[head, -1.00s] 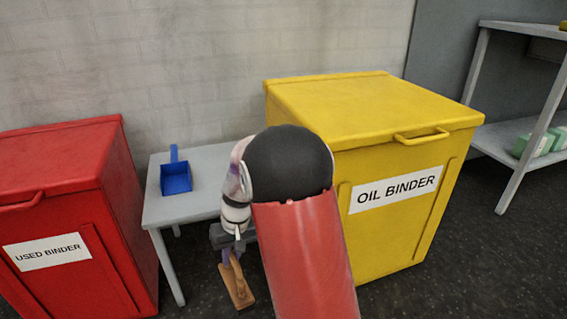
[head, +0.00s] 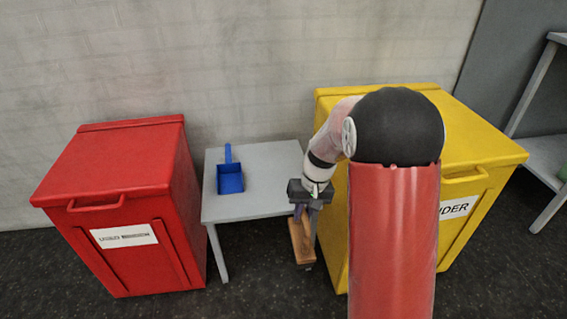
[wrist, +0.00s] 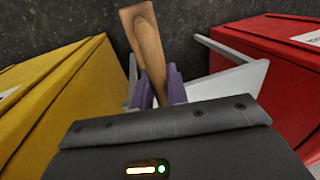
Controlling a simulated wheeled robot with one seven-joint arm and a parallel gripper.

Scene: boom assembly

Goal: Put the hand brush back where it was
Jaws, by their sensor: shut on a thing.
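The hand brush (head: 300,240) is a brown wooden piece hanging below my gripper (head: 303,207), in front of the right part of the small grey table. In the wrist view the wooden handle (wrist: 144,40) stands out between the purple fingers of my gripper (wrist: 159,90), which are shut on it. The bristles cannot be made out. The small grey table (head: 272,165) stands between the red and yellow bins. A blue dustpan (head: 230,178) lies on its left part. My arm hides the table's right end.
The red bin (head: 110,170) stands left of the table, and the yellow bin (head: 475,130) right of it, partly behind my arm. A grey shelf (head: 545,150) is at the far right. The tabletop right of the dustpan is clear where visible.

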